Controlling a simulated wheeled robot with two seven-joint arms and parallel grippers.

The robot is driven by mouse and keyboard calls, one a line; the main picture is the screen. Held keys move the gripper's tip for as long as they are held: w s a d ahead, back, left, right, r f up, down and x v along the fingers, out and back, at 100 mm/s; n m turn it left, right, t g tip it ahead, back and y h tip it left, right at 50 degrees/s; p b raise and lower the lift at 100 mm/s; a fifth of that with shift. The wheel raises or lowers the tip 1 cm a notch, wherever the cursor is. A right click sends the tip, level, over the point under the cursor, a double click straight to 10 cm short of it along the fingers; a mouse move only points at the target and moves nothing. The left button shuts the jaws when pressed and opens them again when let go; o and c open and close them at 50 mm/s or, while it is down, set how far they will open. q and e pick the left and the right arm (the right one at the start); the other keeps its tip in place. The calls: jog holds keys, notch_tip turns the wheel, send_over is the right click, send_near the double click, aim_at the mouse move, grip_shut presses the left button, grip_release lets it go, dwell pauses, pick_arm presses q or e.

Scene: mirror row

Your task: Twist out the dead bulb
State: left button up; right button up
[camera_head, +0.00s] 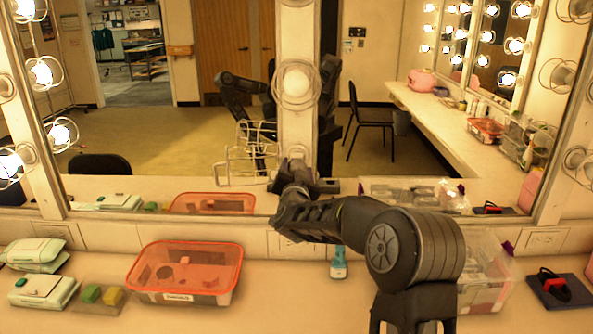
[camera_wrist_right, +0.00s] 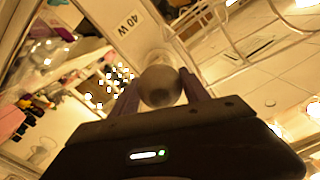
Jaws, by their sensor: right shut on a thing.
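My right gripper (camera_head: 297,160) is raised at the post between the two mirrors. In the right wrist view its two fingers (camera_wrist_right: 160,88) are shut on a round, greyish unlit bulb (camera_wrist_right: 160,86), one finger on each side. A pale round base shows behind the bulb, near a "40 W" label (camera_wrist_right: 128,20); I cannot tell whether the bulb is still seated. In the head view the gripper hides most of this bulb. A wire guard (camera_head: 240,165) stands to the left of the gripper. My left gripper is not in view.
Another pale bulb (camera_head: 296,82) in a wire guard sits higher on the post. A red-lidded container (camera_head: 185,272), green-and-white packs (camera_head: 44,290), a clear bin (camera_head: 487,270) and a dark pad (camera_head: 562,290) stand on the counter. A small teal-and-white bottle (camera_head: 338,262) is below my forearm.

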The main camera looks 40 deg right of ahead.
dwell(0.4)
jog(key=shift+n+p, duration=0.35)
jog(key=shift+n, duration=0.05)
jog(key=shift+n+p, duration=1)
jog(key=shift+n, duration=1)
jog(key=shift+p, duration=0.4)
jog(key=shift+n, duration=0.7)
jog(key=shift+n+p, duration=0.35)
jog(key=shift+n, duration=1.35)
